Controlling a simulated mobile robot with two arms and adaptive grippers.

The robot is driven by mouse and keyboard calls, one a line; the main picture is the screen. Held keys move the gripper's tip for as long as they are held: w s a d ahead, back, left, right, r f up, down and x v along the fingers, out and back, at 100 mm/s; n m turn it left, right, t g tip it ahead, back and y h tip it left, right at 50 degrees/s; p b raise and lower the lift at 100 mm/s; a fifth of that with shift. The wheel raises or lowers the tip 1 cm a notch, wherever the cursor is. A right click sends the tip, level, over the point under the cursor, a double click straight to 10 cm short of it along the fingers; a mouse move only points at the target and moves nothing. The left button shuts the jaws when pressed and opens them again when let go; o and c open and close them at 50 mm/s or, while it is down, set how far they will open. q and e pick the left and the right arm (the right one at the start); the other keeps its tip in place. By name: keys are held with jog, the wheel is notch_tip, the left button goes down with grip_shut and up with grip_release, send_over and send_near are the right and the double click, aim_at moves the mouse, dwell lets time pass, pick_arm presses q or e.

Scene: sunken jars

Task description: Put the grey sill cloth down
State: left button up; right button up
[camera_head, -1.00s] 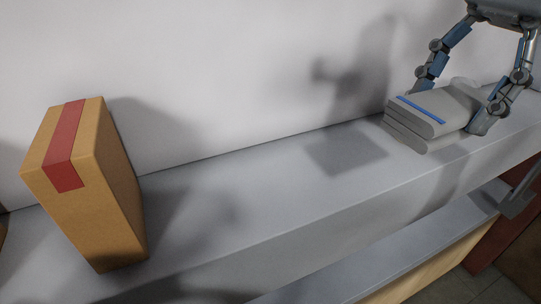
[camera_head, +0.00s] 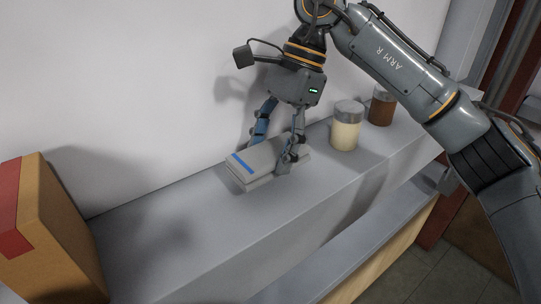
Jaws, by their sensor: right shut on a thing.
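The grey sill cloth (camera_head: 257,164) is a folded, layered bundle with a blue stripe. It is low at the pale grey sill (camera_head: 190,215), near the wall. It seems to rest on the sill or hang just above it; I cannot tell which. My right gripper (camera_head: 273,150) comes down from above and is shut on the cloth, one finger on the wall side and one on the right side. The wall-side fingertip is partly hidden behind the cloth. My left gripper is out of view.
A cardboard box (camera_head: 55,240) with red tape stands at the left. A cream jar (camera_head: 345,132) and a brown jar (camera_head: 381,108), both grey-lidded, stand right of the cloth. The sill between box and cloth is clear. A lower ledge (camera_head: 345,245) runs in front.

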aim_at(276, 147)
jog(key=f, duration=0.3)
jog(key=shift+w+a+f+p, duration=0.1)
jog(key=shift+a+p, duration=0.1)
jog(key=shift+p, duration=0.2)
jog(key=shift+d, duration=0.15)
jog(key=shift+f, duration=0.1)
jog(key=shift+f+b, duration=0.15)
jog(key=shift+b, duration=0.15)
jog(key=o, duration=1.1)
